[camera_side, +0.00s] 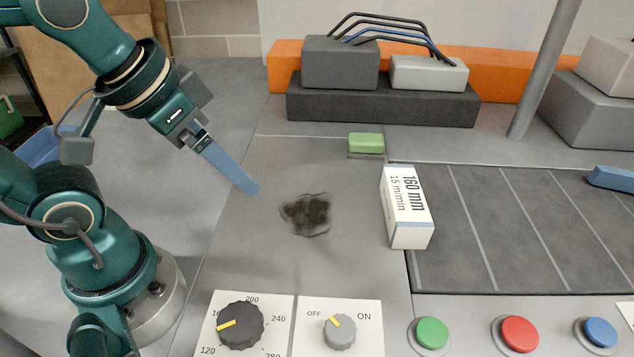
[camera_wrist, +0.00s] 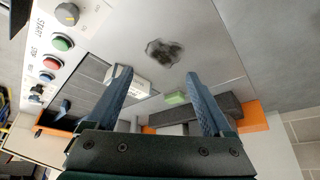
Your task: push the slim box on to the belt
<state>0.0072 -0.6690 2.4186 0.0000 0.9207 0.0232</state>
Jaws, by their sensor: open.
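A slim white box (camera_side: 406,207) with pale blue ends, printed "160 mm 15 m/min", lies at the left edge of the dark striped belt (camera_side: 520,225).
A dark smudge (camera_side: 307,214) marks the table between gripper and box. A green block (camera_side: 366,143) sits behind the box. Knobs (camera_side: 240,325) and push buttons (camera_side: 431,332) line the front. A grey post (camera_side: 545,70) rises behind the belt; a blue piece (camera_side: 612,179) lies at far right.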

